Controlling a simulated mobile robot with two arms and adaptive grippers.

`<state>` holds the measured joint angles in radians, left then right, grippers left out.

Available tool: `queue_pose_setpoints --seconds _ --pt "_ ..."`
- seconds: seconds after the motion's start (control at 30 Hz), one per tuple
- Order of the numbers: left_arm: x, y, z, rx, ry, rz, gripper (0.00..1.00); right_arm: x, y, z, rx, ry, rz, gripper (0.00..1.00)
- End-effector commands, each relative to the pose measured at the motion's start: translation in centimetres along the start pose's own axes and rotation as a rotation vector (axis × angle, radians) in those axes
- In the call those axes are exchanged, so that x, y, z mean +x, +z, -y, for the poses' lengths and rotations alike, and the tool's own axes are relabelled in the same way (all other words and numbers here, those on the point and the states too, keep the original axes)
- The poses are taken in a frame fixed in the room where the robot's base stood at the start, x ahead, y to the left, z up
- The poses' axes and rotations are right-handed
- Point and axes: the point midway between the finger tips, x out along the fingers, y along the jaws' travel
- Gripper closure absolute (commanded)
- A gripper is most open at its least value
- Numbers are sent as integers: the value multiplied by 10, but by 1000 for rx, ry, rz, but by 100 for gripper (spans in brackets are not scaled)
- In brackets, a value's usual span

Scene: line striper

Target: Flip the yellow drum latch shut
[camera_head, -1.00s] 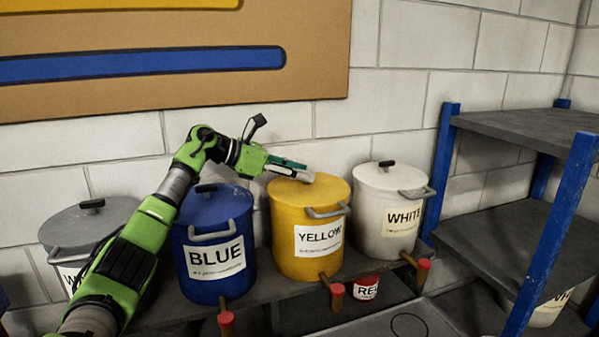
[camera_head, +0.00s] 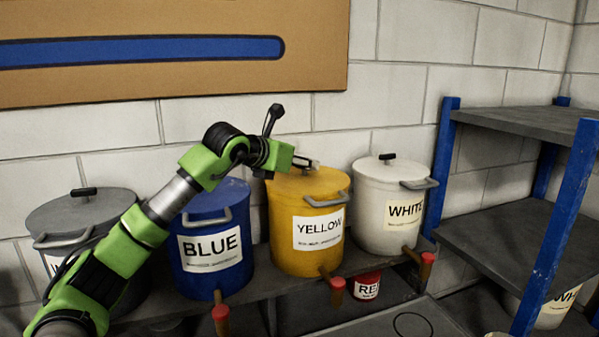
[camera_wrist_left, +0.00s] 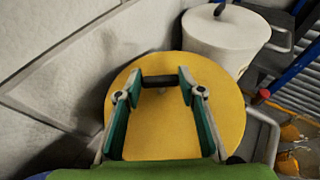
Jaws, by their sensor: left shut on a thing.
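The yellow drum (camera_head: 285,245) stands upright on the bench with its "YELLOW" label facing me. Its yellow lid (camera_head: 292,187) lies on top; the lid also fills the middle of the left wrist view (camera_wrist_left: 158,135). A grey loop-shaped latch (camera_head: 328,202) sits at the drum's front rim. My left gripper (camera_head: 311,163) is over the lid. In the left wrist view its two fingers (camera_wrist_left: 160,80) are on either side of the dark lid handle (camera_wrist_left: 160,81), shut on it. The latch is apart from the fingers. My right gripper is out of view.
A blue drum (camera_head: 208,265) stands left of the yellow one, partly behind my arm, and a white drum (camera_head: 385,230) stands close on the right. Taps with red ends (camera_head: 337,284) stick out in front. A blue-framed shelf (camera_head: 495,235) is at the right.

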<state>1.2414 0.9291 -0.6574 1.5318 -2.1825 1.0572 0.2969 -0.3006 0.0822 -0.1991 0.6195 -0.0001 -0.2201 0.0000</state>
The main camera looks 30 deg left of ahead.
Motion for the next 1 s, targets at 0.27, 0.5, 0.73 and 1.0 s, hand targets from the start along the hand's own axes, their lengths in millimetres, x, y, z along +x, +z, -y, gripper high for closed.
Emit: queue_pose_setpoints --seconds 0.27,0.5,0.73,1.0 --pt "2 -2 8 -98 235 6 86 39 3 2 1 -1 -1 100" --pt "3 0 11 -188 449 4 86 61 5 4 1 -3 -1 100" --pt "4 2 13 -264 638 3 86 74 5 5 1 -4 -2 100" --pt "6 3 14 -330 796 1 86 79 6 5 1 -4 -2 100"
